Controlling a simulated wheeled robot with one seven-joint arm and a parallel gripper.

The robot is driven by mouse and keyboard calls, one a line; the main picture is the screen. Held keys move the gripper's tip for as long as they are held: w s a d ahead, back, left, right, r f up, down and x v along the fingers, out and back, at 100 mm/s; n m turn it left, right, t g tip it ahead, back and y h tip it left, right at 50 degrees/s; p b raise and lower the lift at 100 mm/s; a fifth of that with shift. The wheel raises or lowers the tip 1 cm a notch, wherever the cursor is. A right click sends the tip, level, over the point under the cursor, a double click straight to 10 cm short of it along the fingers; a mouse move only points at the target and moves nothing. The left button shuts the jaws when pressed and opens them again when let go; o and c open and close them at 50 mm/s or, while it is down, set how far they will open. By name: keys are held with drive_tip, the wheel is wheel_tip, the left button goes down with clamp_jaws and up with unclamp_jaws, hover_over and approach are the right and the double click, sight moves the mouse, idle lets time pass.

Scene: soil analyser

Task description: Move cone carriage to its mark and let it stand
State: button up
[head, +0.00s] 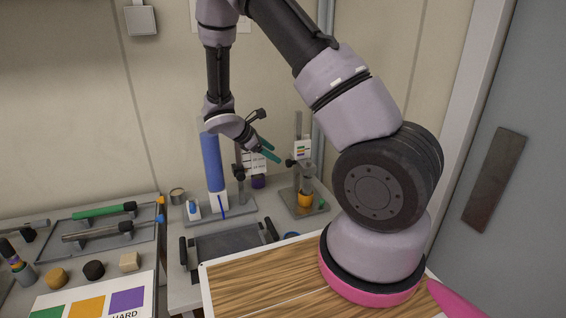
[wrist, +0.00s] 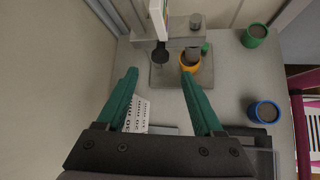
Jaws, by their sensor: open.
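My gripper (head: 269,151) is open, with green fingers pointing right toward a small penetrometer stand. In the wrist view my gripper (wrist: 159,74) has nothing between its fingers. The stand has a grey base (head: 290,204), an upright post and an orange cup (head: 305,201). What looks like the cone carriage, with a black knob (head: 290,162), sits on the post above the cup. In the wrist view the black knob (wrist: 161,55) is just ahead of the fingertips, apart from them. A white card with coloured bands (head: 302,149) is beside the post. The cone tip and exact mark are not clear.
A blue column (head: 211,165) stands left of my gripper. A green cup (wrist: 255,35) and a blue cup (wrist: 264,111) stand right of the stand. A printed card (wrist: 137,116) shows below the fingers. A wooden board (head: 265,275) lies in front.

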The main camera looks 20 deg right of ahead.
sight(287, 161)
drive_tip(key=x, duration=0.8)
drive_tip(key=shift+c, duration=0.3)
clamp_jaws()
drive_tip(key=shift+r, duration=0.15)
idle(0.9)
